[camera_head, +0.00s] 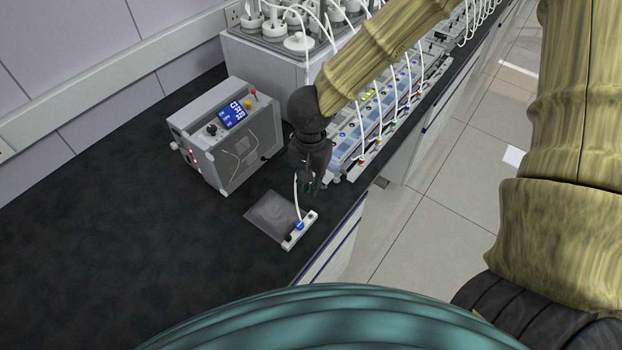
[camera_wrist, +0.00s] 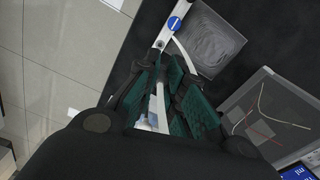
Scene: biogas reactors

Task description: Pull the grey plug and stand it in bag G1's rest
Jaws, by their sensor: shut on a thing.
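A flat grey bag (camera_head: 268,211) lies on the dark bench, with a white bar (camera_head: 292,239) along its right edge. The bar carries a blue disc (camera_head: 300,226) and a dark round fitting near its lower end. The bag (camera_wrist: 212,45), bar (camera_wrist: 178,10) and blue disc (camera_wrist: 175,23) also show in the wrist view. My gripper (camera_head: 307,186) is above the bar's far end, pointing down. A white tube (camera_head: 297,200) curves from the bar up to the fingers.
A grey instrument box (camera_head: 225,135) with a blue display stands left of my gripper. A row of blue-white modules with white tubes (camera_head: 385,115) runs behind it. The bench's front edge is close on the right. The bench is clear at left.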

